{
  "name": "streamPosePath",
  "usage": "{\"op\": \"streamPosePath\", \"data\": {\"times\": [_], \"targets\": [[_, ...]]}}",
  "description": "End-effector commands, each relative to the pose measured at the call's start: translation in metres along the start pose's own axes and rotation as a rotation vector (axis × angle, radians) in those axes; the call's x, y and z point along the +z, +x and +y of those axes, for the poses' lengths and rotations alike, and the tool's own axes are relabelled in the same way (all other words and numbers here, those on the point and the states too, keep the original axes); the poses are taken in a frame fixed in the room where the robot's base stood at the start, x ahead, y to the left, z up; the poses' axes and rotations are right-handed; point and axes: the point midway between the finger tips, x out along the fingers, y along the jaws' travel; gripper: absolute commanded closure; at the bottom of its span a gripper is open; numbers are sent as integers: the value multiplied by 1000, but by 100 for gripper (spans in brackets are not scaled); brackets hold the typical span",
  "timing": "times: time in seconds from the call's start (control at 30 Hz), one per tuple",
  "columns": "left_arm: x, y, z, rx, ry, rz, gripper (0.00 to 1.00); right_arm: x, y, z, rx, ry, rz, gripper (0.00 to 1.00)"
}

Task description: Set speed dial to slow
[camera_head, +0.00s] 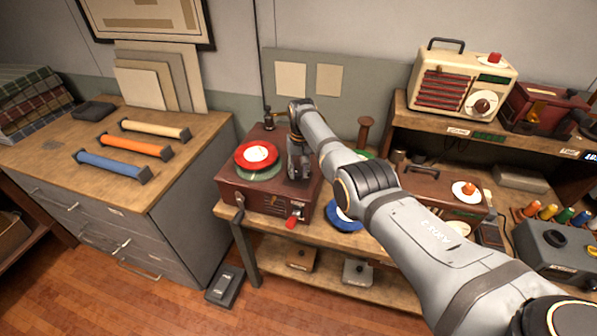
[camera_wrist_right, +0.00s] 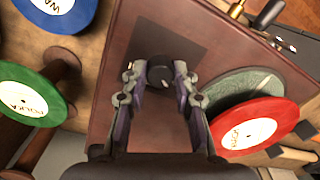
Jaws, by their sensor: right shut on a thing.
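The wooden record player (camera_head: 248,196) stands on the bench, with a red record (camera_head: 256,153) on its green platter. In the right wrist view the speed dial (camera_wrist_right: 160,71) is a small dark round knob with a pale mark, set in the brown top panel (camera_wrist_right: 122,108). My right gripper (camera_head: 298,175) reaches down onto the player's top, right of the record. In the wrist view its two fingers close on the dial from both sides. In the head view the gripper hides the dial. My left gripper is not in view.
A red-tipped lever (camera_head: 293,219) sticks out at the player's front. A blue record (camera_head: 343,220) lies beside the player, partly under my arm. A cream radio (camera_head: 462,80) stands on the right shelf. Coloured tubes (camera_head: 136,146) lie on the left cabinet.

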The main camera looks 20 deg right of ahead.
Motion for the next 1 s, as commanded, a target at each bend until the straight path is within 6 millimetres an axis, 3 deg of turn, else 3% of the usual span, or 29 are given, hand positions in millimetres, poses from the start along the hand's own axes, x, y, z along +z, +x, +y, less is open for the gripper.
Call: {"op": "streamPosePath", "data": {"times": [0.67, 0.7, 0.83, 1.0], "targets": [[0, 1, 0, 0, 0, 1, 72, -1, -1, 0, 0, -55, 1, 100], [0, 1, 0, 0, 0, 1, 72, -1, -1, 0, 0, -55, 1, 66], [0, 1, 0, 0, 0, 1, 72, -1, -1, 0, 0, -55, 0, 49], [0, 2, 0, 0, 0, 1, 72, 0, 0, 0, 0, -54, -1, 49]]}}
